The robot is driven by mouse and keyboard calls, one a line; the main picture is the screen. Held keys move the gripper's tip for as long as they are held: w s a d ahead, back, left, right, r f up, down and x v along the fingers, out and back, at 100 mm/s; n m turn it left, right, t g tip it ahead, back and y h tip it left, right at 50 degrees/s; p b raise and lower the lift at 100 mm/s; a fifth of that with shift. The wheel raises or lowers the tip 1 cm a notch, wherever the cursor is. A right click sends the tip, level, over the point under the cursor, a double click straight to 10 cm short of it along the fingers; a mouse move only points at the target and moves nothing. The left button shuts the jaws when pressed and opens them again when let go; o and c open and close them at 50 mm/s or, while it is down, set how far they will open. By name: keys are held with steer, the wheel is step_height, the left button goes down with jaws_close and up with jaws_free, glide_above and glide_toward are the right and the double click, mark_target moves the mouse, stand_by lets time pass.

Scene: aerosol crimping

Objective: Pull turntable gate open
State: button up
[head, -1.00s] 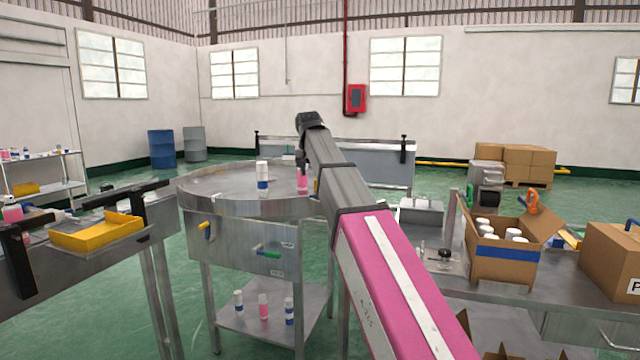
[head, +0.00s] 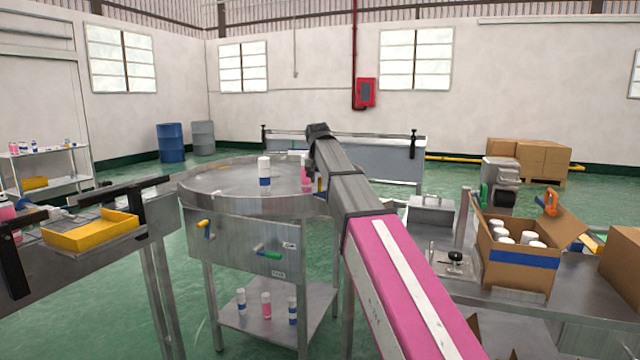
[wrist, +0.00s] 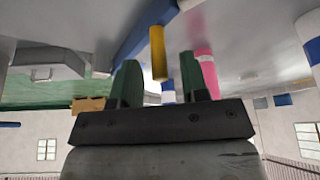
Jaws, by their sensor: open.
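The round metal turntable (head: 225,178) stands at centre-left in the head view. A white-and-blue can (head: 264,168) and a pink bottle (head: 305,182) stand on it. A yellow peg (head: 320,186) shows at its right rim beside my arm. In the wrist view, which is upside down, the yellow peg (wrist: 158,50) joins a blue bar (wrist: 143,35), which looks like the gate. My gripper (wrist: 160,75) is open, with its dark green fingers on either side of the peg. No contact with the peg is clear. The head view hides my gripper behind my arm.
A conveyor with a yellow tray (head: 90,236) lies left. A bench with an open box of cans (head: 520,262) stands right. A pink bottle (wrist: 206,70) is close beside my fingers.

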steer(key=shift+x, duration=1.1)
jaws_close()
